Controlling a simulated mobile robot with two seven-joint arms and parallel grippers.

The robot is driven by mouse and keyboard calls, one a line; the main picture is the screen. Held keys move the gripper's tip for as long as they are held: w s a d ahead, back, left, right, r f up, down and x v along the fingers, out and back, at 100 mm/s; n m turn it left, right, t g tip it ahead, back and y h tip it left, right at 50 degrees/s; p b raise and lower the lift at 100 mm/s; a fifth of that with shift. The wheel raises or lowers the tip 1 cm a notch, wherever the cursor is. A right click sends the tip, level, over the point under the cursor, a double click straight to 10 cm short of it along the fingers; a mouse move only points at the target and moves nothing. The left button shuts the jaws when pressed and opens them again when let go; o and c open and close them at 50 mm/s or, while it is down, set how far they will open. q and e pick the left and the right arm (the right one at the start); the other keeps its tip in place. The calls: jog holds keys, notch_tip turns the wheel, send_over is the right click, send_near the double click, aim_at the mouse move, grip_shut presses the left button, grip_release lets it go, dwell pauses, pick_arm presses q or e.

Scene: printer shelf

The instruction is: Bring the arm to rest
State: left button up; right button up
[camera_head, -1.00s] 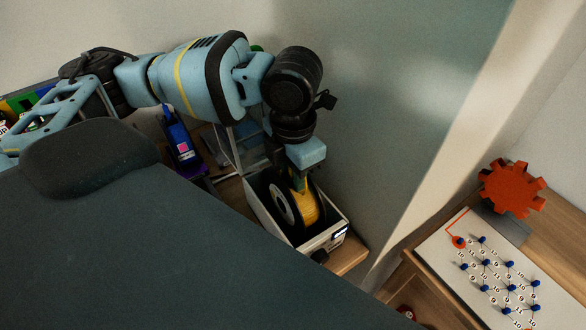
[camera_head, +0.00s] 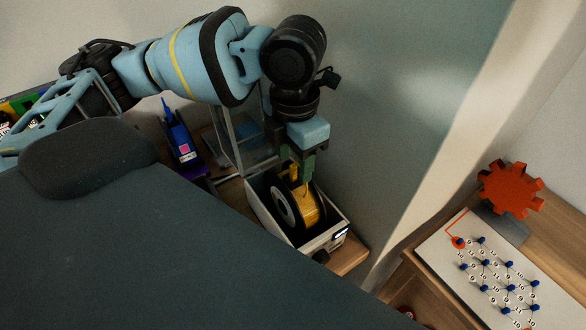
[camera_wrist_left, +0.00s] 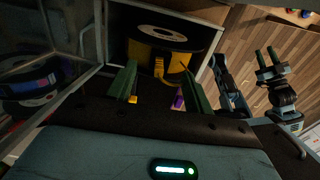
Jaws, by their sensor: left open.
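My left arm reaches in from the left in the head view. My left gripper (camera_head: 296,168) points down just above a yellow filament spool (camera_head: 308,208) with black flanges. The spool stands in an open white box (camera_head: 262,212) on the wooden shelf. In the left wrist view the green fingers of my left gripper (camera_wrist_left: 159,85) are spread, with nothing held between them. The yellow spool (camera_wrist_left: 165,65) shows beyond the fingers inside its box. My right gripper (camera_wrist_left: 268,62) appears to show at the right of the wrist view, small, its jaw state unclear.
A clear-sided cabinet (camera_head: 240,140) stands beside the box. A purple and blue device (camera_head: 182,145) is left of it. The wall is close behind my arm. At right, a red gear (camera_head: 511,189) and a white node board (camera_head: 495,270) rest on a wooden surface.

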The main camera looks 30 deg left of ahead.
pick_arm(q)
jog(key=shift+r, duration=1.6)
